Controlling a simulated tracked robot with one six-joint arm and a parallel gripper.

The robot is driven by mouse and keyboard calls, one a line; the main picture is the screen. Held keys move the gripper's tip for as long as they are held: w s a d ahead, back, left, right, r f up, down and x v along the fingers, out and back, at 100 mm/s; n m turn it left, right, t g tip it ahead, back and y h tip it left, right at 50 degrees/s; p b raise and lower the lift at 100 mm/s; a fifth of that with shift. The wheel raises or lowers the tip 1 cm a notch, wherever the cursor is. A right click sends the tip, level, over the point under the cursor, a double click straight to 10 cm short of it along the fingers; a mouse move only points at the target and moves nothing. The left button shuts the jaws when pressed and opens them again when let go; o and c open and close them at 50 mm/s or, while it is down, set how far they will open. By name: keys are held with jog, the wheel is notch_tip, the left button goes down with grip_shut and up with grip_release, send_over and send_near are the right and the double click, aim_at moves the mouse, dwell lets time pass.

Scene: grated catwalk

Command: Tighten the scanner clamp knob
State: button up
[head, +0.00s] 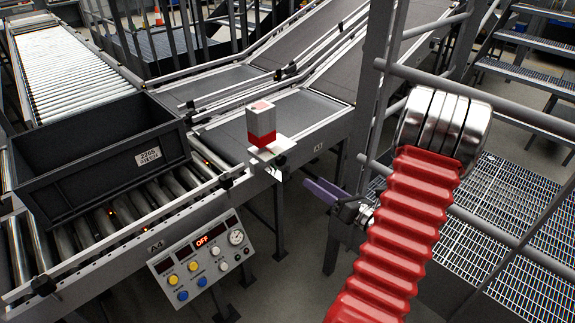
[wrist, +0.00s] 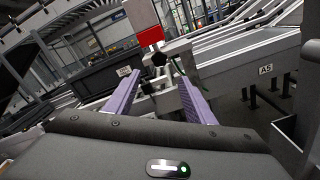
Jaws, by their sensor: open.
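The scanner (head: 262,124), a white box with a red band, stands on a white bracket (head: 270,153) at the conveyor's side rail. In the wrist view the scanner (wrist: 145,24) is at the top centre. The small black clamp knob (wrist: 159,59) is just below it, on the grey clamp (wrist: 166,84). My gripper (head: 311,187), with purple fingers, is open to the right of and below the bracket in the head view. In the wrist view my gripper (wrist: 160,77) points at the clamp, with the knob showing beyond and between the fingertips. I see no contact.
A control panel (head: 203,261) with an OFF display hangs at the conveyor's front. A black tote (head: 98,165) sits on the rollers to the left. A grey post (head: 357,140) and railings stand beside my arm (head: 400,235). Floor shows between the conveyor and the post.

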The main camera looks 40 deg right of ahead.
aim_at(283, 162)
jog(key=shift+w, duration=0.15)
jog(key=w, duration=1.3)
jog(key=shift+w+a, duration=0.25)
jog(key=shift+w, duration=0.05)
jog(key=shift+c, duration=0.3)
jog(key=c, duration=1)
